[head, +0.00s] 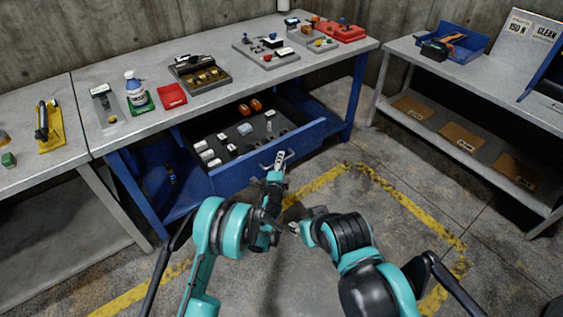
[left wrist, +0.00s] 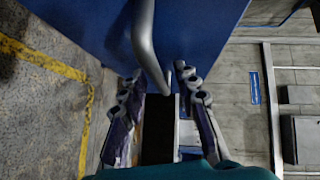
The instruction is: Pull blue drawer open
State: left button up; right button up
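The blue drawer (head: 250,165) under the middle workbench stands pulled out, with its inside and contents showing. Its grey bar handle (left wrist: 146,40) runs down between the fingers of my left gripper (left wrist: 160,88) in the left wrist view. In the head view my left gripper (head: 277,163) is at the middle of the drawer front. My right gripper (head: 295,228) is low over the floor, away from the drawer; its fingers are too small to read.
The drawer holds several small blocks and two orange items (head: 250,107). Trays, a bottle (head: 135,88) and tools stand on the workbench (head: 215,97). A second table (head: 480,70) is at the right. The floor before the drawer has yellow lines (head: 410,205) and is clear.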

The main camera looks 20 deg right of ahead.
pick_arm(q)
jog(key=v, duration=0.7)
jog(key=shift+s, duration=0.1)
